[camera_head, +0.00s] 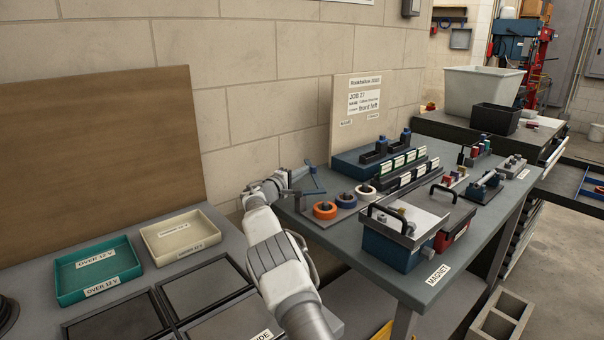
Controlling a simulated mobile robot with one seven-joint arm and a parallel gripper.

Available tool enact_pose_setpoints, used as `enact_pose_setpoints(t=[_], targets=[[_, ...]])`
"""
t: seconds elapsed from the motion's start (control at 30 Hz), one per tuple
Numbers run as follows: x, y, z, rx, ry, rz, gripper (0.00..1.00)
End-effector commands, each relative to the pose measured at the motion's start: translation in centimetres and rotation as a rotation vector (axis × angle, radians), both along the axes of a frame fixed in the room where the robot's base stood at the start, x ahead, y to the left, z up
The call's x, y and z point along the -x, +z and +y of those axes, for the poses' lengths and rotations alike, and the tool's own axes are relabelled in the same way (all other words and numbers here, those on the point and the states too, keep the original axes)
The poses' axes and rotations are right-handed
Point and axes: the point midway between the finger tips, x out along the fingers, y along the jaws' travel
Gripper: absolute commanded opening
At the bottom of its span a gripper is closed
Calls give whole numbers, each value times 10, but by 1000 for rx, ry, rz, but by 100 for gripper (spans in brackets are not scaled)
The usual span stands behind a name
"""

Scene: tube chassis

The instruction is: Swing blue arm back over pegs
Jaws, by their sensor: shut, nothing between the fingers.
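The blue arm (316,184) is a thin bent bar at the back left of the tube chassis bench, at the left end of a grey plate (312,219). The visible part of the blue arm lies left of and behind the rings. My gripper (303,174) is shut and empty, close beside the blue arm. I cannot tell whether they touch. My wrist hides part of the plate's left end.
A blue box with a grey lid and handle (395,248) stands at the bench's front. Racks of labelled black blocks (405,178) and a board (360,130) stand behind. A teal tray (97,270) and a cream tray (180,235) are on the left table.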

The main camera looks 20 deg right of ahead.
Motion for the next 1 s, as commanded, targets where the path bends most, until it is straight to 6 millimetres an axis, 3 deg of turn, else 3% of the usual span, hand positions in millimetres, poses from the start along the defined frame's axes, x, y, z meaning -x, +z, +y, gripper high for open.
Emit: enact_pose_setpoints(t=[0.27,0.53,1.0], targets=[[2,-3,-4,1,0,-1,0],[8,2,-23,7,-72,-8,0],[15,0,-28,-1,-136,1,0]])
